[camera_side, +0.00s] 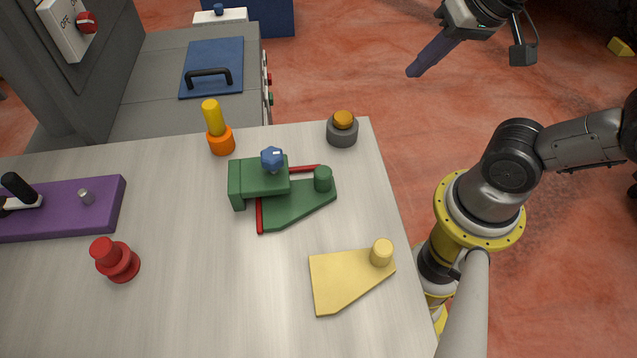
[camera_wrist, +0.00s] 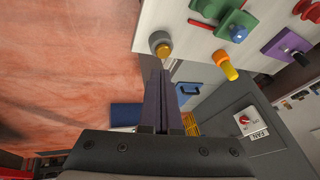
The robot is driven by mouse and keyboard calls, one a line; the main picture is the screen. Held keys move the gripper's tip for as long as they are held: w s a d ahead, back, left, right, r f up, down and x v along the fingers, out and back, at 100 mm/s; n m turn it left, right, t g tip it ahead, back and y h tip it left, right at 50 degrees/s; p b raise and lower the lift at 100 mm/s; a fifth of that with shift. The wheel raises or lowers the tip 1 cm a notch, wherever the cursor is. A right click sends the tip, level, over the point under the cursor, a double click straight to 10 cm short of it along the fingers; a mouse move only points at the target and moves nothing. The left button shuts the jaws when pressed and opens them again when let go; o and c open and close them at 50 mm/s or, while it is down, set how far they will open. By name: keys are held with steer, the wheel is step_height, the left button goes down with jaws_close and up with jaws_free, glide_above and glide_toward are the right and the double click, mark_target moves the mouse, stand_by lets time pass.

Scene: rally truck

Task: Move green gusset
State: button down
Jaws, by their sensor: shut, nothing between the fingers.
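The green gusset (camera_side: 300,208) is a flat angled plate with a round green knob, lying on the light table. Its left part is beneath a green block (camera_side: 258,184) topped by a blue knob (camera_side: 272,157), and red strips show along the plate's edges. In the wrist view the green parts (camera_wrist: 232,20) are at the top, partly cut off by the frame edge. My gripper (camera_side: 413,72) is off the table's far right corner, above the red floor, well away from the gusset. Its two dark fingers (camera_wrist: 163,88) are shut together and empty.
A yellow gusset (camera_side: 342,280) with a knob lies at the table's near right. A grey-and-orange knob (camera_side: 342,129), an orange-and-yellow peg (camera_side: 216,128), a red knob (camera_side: 117,261) and a purple block (camera_side: 68,207) stand around. A grey cabinet with a blue lid (camera_side: 212,65) is behind.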

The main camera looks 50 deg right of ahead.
steer(key=w+a+m+g, duration=0.1)
steer(key=w+a+m, duration=0.2)
steer(key=m+g, duration=0.1)
steer(key=g, duration=0.3)
glide_above(321, 199)
step_height(321, 199, down, 6)
steer(key=shift+n, duration=0.7)
steer(key=s+a+f, duration=0.1)
steer(key=f, duration=0.3)
steer(key=s+a+f, duration=0.1)
steer(key=f, duration=0.3)
steer(key=s+f, duration=0.1)
steer(key=f, duration=0.4)
steer(key=shift+a, duration=0.4)
steer(key=shift+w+d+r, duration=0.2)
steer(key=shift+w+d, duration=0.65)
steer(key=shift+w, duration=0.05)
steer(key=shift+w+d, duration=0.55)
